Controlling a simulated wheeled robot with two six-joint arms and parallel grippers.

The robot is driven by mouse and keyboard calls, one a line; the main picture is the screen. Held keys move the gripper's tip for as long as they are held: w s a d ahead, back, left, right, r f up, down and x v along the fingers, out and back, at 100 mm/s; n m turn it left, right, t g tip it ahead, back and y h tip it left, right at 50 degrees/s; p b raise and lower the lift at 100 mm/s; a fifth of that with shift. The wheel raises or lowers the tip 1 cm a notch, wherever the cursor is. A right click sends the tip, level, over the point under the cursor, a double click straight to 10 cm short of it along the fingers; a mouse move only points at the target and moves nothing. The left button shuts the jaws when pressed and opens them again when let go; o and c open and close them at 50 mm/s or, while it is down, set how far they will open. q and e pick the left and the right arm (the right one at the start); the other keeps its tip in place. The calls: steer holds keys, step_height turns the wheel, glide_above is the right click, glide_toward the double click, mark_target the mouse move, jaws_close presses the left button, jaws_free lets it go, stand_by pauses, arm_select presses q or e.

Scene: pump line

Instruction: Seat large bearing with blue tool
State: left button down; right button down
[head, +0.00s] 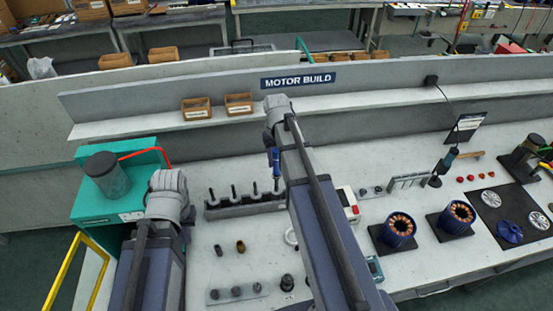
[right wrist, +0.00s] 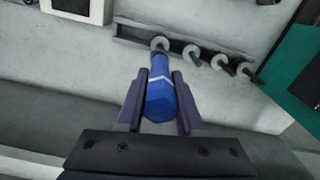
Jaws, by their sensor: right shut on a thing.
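My right gripper (right wrist: 160,80) is shut on the blue tool (right wrist: 160,101), with a finger on each side of its handle. In the head view the blue tool (head: 276,160) hangs upright at the right end of a dark rack (head: 222,213) of upright pins. The tool's lower end lines up with the end ring of the rack (right wrist: 205,64); I cannot tell whether it touches. A pale ring (head: 290,237), perhaps the large bearing, lies on the bench, partly hidden by my right arm. My left arm stands at the left; its gripper fingers are hidden.
A green machine (head: 92,205) with a dark cylinder stands at the left. Small parts (head: 240,246) and a strip of round parts (head: 236,292) lie in front of the rack. Wound stators (head: 398,230) stand to the right. A low wall and shelf run behind.

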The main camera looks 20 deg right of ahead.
mark_target(277, 173)
steer(key=shift+f+b, duration=0.95)
steer(key=shift+f, duration=0.05)
stand_by(0.9)
steer(key=shift+f+b, duration=2.85)
steer(key=shift+b, duration=0.05)
steer(key=shift+r, duration=0.15)
step_height(277, 173, up, 8)
steer(key=p, duration=0.8)
steer(key=shift+r+p, duration=0.2)
steer(key=shift+p, duration=0.15)
steer(key=shift+f, duration=0.1)
